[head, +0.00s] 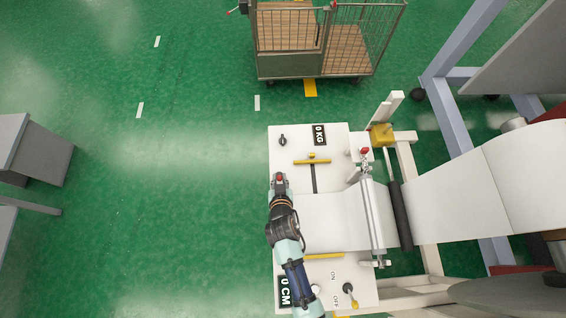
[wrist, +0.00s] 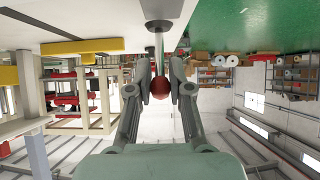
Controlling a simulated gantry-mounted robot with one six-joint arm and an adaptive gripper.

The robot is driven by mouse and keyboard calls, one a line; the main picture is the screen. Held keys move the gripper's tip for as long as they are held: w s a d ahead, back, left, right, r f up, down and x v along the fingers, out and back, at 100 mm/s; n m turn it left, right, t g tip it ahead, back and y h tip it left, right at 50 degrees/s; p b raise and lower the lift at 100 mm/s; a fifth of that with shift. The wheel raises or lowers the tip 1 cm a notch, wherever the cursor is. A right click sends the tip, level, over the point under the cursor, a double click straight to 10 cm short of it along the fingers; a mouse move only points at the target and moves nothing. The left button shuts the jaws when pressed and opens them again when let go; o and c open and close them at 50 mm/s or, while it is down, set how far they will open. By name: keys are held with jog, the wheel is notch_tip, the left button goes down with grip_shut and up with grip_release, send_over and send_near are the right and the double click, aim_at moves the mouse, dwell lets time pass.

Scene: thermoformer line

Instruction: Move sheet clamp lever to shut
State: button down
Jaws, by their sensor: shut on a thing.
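My gripper (head: 279,182) is at the left edge of the white machine table (head: 337,262) in the head view. In the wrist view its fingers (wrist: 159,88) are shut on the red ball knob (wrist: 160,87) of a lever. The lever's thin metal rod (wrist: 158,50) runs to a dark round base (wrist: 158,25) on the white surface. Another red knob (head: 365,150) stands by the end of the silver bar (head: 373,215) across the white sheet (head: 335,220). No label shows which lever is the sheet clamp's.
A yellow T-shaped piece (head: 312,161), a dark knob (head: 282,140) and an ON/OFF switch (head: 349,289) are on the table. A black roller (head: 400,215) lies right of the bar. A wire cart (head: 325,40) stands behind. The green floor at left is mostly clear.

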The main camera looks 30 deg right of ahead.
jog(key=shift+s+a+f, duration=0.1)
jog(key=shift+s+f, duration=0.25)
jog(key=shift+f, duration=0.1)
jog(key=c, duration=1)
grip_release()
jog(key=shift+s+a, duration=0.1)
jog(key=shift+s, duration=0.05)
jog(key=shift+c, duration=0.2)
jog(key=shift+r, duration=0.3)
jog(key=v, duration=1.1)
jog(key=shift+s+r, duration=0.15)
jog(key=shift+r, duration=0.05)
